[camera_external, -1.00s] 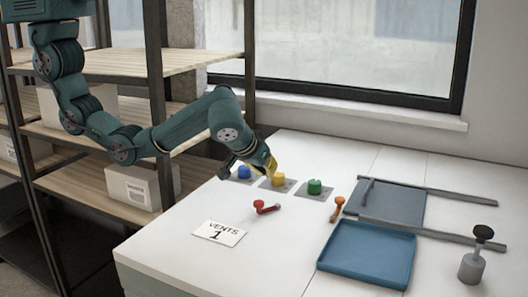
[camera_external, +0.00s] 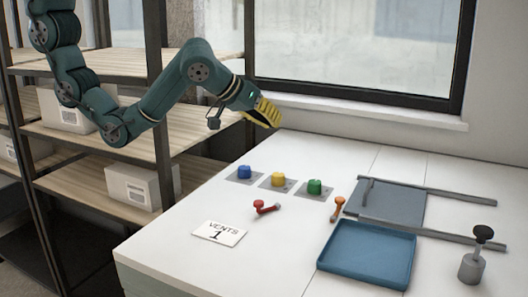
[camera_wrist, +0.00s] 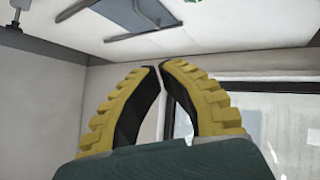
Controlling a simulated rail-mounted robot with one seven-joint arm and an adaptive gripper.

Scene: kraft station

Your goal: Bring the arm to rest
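My gripper (camera_external: 268,113) is raised above the back left of the white table, in front of the window sill. In the wrist view its two yellow, black-lined fingers (camera_wrist: 158,68) meet or nearly meet at the tips, with nothing between them. My arm is bent and clear of the table in the external view. Below the gripper stand a blue knob (camera_external: 244,172), a yellow knob (camera_external: 278,179) and a green knob (camera_external: 314,187), each on a grey plate. The gripper touches none of them.
A red-handled piece (camera_external: 265,207), a "VENTS 1" card (camera_external: 219,233), an orange-topped piece (camera_external: 338,207), a blue tray (camera_external: 366,254), a grey panel with rails (camera_external: 392,205) and a grey cylinder with a black knob (camera_external: 473,266) are on the table. Shelves (camera_external: 190,125) with boxes stand left.

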